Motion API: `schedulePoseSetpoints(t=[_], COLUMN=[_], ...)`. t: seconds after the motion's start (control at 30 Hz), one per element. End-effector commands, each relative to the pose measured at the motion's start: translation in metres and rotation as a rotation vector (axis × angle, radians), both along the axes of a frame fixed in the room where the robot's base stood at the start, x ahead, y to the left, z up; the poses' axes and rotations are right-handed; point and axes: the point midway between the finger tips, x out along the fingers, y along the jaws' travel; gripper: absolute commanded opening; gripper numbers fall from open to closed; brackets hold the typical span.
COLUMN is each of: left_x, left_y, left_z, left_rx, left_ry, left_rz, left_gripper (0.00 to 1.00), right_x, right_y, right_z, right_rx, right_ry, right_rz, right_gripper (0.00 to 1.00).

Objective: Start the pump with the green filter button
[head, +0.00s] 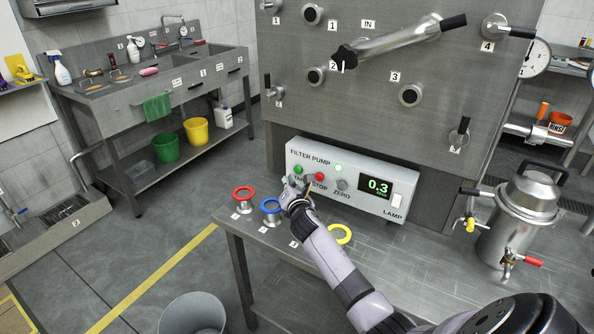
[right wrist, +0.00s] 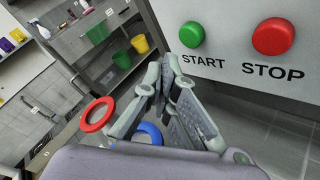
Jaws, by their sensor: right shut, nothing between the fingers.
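The filter pump box (head: 352,203) is a pale panel at the foot of the large steel panel. Its round green START button (head: 298,169) sits at the left, with the red STOP button (head: 319,177) to its right. My right gripper (head: 297,184) is shut and empty, just in front of the box's left end, partly covering the START label. In the right wrist view the gripper's fingertips (right wrist: 168,68) are below and left of the green button (right wrist: 192,34), with a visible gap in the picture. The red button (right wrist: 273,37) is farther right. My left gripper is not in view.
The box display (head: 377,187) reads 0.3, beside a white lamp switch (head: 397,200). Red (head: 243,193), blue (head: 270,206) and yellow (head: 340,234) rings are on the steel bench near my right arm. A metal pot (head: 517,225) with taps stands at right.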

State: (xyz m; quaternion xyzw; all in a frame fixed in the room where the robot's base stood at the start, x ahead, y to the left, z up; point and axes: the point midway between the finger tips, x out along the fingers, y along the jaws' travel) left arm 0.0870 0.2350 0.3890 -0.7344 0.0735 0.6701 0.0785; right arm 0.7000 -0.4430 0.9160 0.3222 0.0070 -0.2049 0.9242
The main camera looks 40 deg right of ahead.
Motion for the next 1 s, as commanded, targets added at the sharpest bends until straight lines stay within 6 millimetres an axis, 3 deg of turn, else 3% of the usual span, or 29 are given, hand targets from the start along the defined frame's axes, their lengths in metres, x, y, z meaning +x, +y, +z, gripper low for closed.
schedulePoseSetpoints(t=[0.37,1.0], left_x=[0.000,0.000], left_y=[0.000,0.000], left_z=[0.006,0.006], left_rx=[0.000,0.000], left_ry=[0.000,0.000], left_rz=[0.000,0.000], left_gripper=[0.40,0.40], right_x=[-0.013,-0.014], right_y=[0.031,0.033], right_z=[0.001,0.001], right_rx=[0.001,0.001], right_ry=[-0.001,-0.001], right_rz=[0.001,-0.001], right_gripper=[0.00,0.00])
